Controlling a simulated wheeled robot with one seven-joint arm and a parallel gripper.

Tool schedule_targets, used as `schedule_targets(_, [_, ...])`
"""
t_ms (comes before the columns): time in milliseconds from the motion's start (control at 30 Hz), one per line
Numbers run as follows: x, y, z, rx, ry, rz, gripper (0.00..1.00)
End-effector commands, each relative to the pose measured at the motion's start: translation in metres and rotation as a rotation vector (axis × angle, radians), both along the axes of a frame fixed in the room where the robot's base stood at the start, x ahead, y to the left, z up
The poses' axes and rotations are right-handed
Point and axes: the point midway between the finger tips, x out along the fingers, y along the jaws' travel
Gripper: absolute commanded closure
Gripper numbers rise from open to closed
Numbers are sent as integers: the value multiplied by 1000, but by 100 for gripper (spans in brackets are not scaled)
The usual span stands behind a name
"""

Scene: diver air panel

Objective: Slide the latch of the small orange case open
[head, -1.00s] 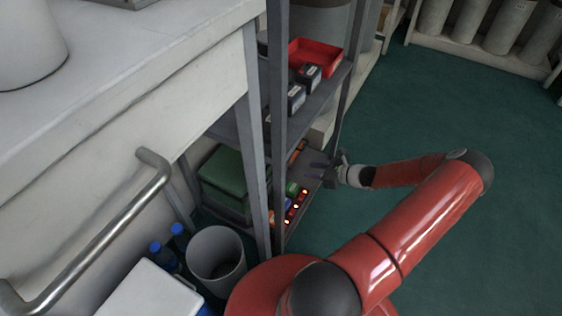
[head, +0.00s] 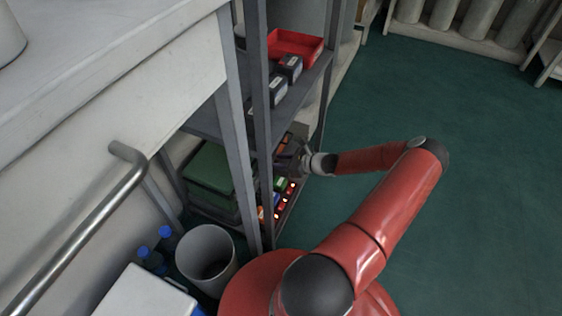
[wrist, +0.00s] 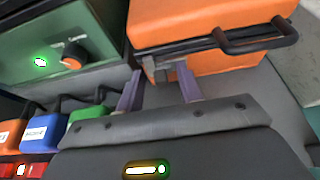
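The small orange case (wrist: 190,28) lies at the top of the wrist view, with a dark handle (wrist: 262,40) on its right. A small grey latch piece (wrist: 152,66) shows on its near edge. My gripper (wrist: 158,84) is open, its two purple fingers apart just in front of that edge with the latch between their tips. I cannot tell whether either finger touches the case.
Small blue (wrist: 47,130) and green blocks sit beside my gripper. Rack posts (head: 262,110) and an upper shelf with a red tray (head: 295,46) frame the reach. Open floor lies right.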

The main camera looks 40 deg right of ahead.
Motion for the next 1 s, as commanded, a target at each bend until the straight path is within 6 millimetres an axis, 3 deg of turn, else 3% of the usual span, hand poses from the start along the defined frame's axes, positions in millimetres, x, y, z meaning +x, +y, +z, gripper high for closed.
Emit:
schedule_targets(33, [0, 0, 0, 0, 0, 0, 68])
schedule_targets(300, [0, 0, 0, 0, 0, 0, 100])
schedule_targets(567, [0, -1, 0, -1, 0, 0, 100])
schedule_targets(767, [11, -19, -1, -5, 1, 2, 100])
schedule_targets(1000, [12, -21, 0, -3, 0, -3, 100])
